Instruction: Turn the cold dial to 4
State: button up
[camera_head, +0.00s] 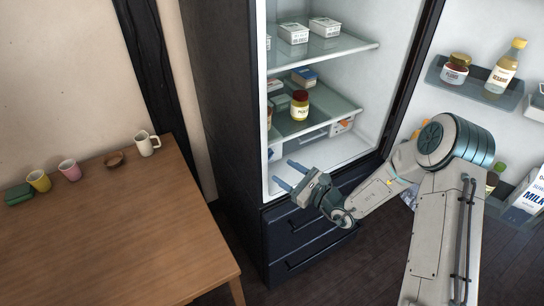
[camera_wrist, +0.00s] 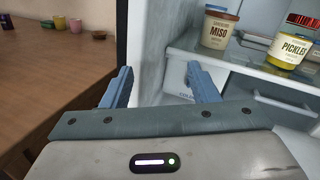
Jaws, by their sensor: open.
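The fridge (camera_head: 310,180) stands open, with lit shelves inside. My gripper (camera_head: 282,171) is open and empty, in front of the low part of the fridge opening, below the lower shelf. In the wrist view, my gripper's two blue fingers (camera_wrist: 159,68) are spread apart. A pale panel with a small, partly legible label that seems to start with "COL" (camera_wrist: 185,97) shows beside and behind the right finger. I cannot make out the cold dial or its setting; the right finger covers part of that panel.
A miso tub (camera_wrist: 219,30) and a pickles jar (camera_wrist: 288,50) stand on the shelf above the fingers. A clear drawer (camera_head: 343,126) sits under the shelf. The open door's bins (camera_head: 470,90) hold jars and bottles. A wooden table (camera_head: 120,220) with cups stands at left.

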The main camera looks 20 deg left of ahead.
aim_at(271, 156)
jog(key=w+d+f+m+t+h, duration=0.1)
jog(key=w+f+m+t+h, duration=0.2)
jog(key=w+f+m+t, duration=0.25)
jog(key=shift+m+g, duration=0.35)
jog(key=x, duration=0.4)
jog(key=f+p+x, duration=0.1)
jog(key=x, duration=0.3)
jog(key=f+p+x, duration=0.1)
jog(key=x, duration=0.3)
jog(key=shift+s+a+f, duration=0.1)
jog(key=shift+s+a, duration=0.1)
jog(key=shift+a, duration=0.3)
jog(key=c, duration=0.9)
